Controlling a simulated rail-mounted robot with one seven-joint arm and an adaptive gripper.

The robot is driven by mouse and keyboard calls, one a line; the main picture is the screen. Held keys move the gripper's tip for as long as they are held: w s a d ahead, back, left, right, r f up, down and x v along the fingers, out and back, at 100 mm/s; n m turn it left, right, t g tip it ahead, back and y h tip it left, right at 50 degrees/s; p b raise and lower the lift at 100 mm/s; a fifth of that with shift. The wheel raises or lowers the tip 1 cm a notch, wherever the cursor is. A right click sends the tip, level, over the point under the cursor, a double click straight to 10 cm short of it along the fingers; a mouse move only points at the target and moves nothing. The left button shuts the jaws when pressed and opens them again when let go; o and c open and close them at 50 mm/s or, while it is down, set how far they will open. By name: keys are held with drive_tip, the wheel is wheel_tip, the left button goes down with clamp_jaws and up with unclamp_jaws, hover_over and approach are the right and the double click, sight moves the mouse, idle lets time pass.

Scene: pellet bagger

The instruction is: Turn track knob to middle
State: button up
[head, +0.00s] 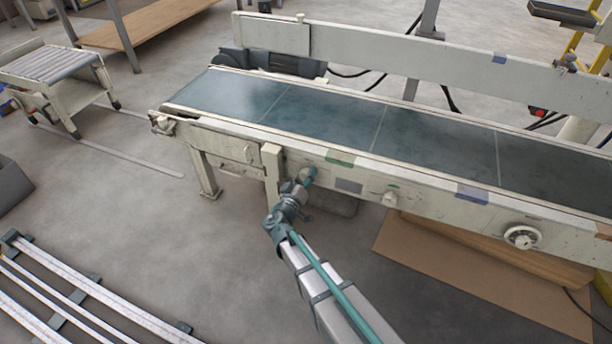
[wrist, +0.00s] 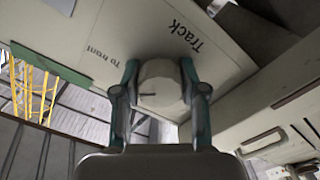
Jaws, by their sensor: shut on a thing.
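The track knob (wrist: 160,82) is a round, pale knob on the conveyor's side panel, under the printed word "Track" in the wrist view. A dark pointer line on its face points left in that picture. The words "To front" are printed to the left of it; any other position labels are hidden. My gripper (wrist: 160,74) is shut on the knob, one teal finger on each side. In the head view my gripper (head: 304,180) is at the near side of the conveyor (head: 335,118), and hides the knob.
Further right on the same panel are a smaller knob (head: 390,198) and a large round dial (head: 522,237). A support post (head: 272,172) stands close left of my gripper. A cardboard sheet (head: 470,280) lies on the floor below.

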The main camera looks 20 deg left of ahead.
drive_tip(key=shift+n, duration=0.3)
drive_tip(key=n+b, duration=0.1)
drive_tip(key=n, duration=0.3)
drive_tip(key=n+p, duration=0.1)
drive_tip(key=n, duration=0.4)
idle(0.3)
drive_tip(key=shift+n, duration=0.4)
drive_tip(key=o, duration=1.2)
drive_tip(key=shift+c, duration=0.2)
drive_tip(key=shift+s, duration=0.1)
drive_tip(key=s, duration=1.1)
drive_tip(key=shift+s+a, duration=0.3)
drive_tip(key=shift+s, duration=0.1)
